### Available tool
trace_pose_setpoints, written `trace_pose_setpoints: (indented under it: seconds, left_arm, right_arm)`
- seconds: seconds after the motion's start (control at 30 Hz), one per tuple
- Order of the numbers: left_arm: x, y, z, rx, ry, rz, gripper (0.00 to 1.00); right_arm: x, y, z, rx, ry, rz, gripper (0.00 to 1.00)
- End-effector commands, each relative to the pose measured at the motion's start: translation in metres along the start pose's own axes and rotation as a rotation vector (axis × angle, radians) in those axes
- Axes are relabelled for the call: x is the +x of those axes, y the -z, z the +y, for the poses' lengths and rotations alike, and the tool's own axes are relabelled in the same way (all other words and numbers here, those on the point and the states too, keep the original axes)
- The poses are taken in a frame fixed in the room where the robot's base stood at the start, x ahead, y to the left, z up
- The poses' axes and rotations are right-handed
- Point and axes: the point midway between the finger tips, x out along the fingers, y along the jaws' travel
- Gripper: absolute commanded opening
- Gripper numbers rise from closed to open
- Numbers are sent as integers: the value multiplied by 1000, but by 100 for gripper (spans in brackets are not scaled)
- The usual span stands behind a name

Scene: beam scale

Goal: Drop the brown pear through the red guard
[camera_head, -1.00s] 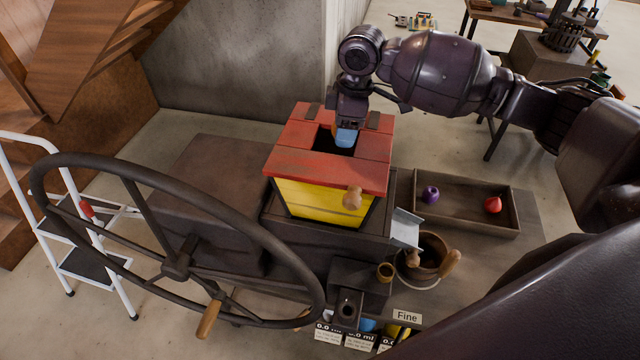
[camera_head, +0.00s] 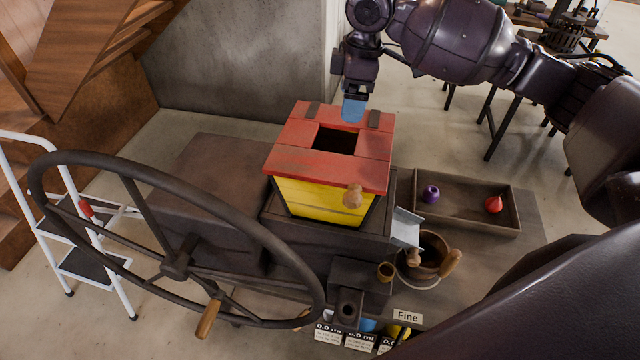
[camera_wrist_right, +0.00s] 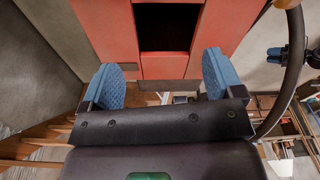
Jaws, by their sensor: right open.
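The red guard (camera_head: 290,158) is a red wooden top with a square dark opening (camera_head: 336,140), on a yellow hopper box (camera_head: 318,200). My right gripper (camera_head: 353,110) hangs above the guard's far edge, with blue finger pads. In the right wrist view it (camera_wrist_right: 160,68) is open with nothing between its fingers, and the opening (camera_wrist_right: 167,27) lies ahead of it. No brown pear shows in either view; the opening is too dark to see into.
A wooden tray (camera_head: 460,216) at right holds a purple fruit (camera_head: 431,194) and a red fruit (camera_head: 493,204). A large handwheel (camera_head: 178,265) stands at front left. A wooden bucket (camera_head: 428,262) sits by a metal chute (camera_head: 406,229). A white step ladder (camera_head: 95,265) stands at left.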

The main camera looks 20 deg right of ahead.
Motion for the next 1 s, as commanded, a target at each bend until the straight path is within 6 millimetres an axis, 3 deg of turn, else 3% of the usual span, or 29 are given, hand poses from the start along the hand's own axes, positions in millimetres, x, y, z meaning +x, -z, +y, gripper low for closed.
trace_pose_setpoints:
  seconds: [0.1,0.3,1.0]
  left_arm:
    - [1,0,0,0,0,3,43]
    - [2,2,0,0,0,8,43]
    - [4,4,0,1,-1,12,43]
  right_arm:
    - [-19,0,0,0,-2,0,86]
    - [-36,0,0,0,0,-1,86]
    - [-40,0,0,0,0,0,86]
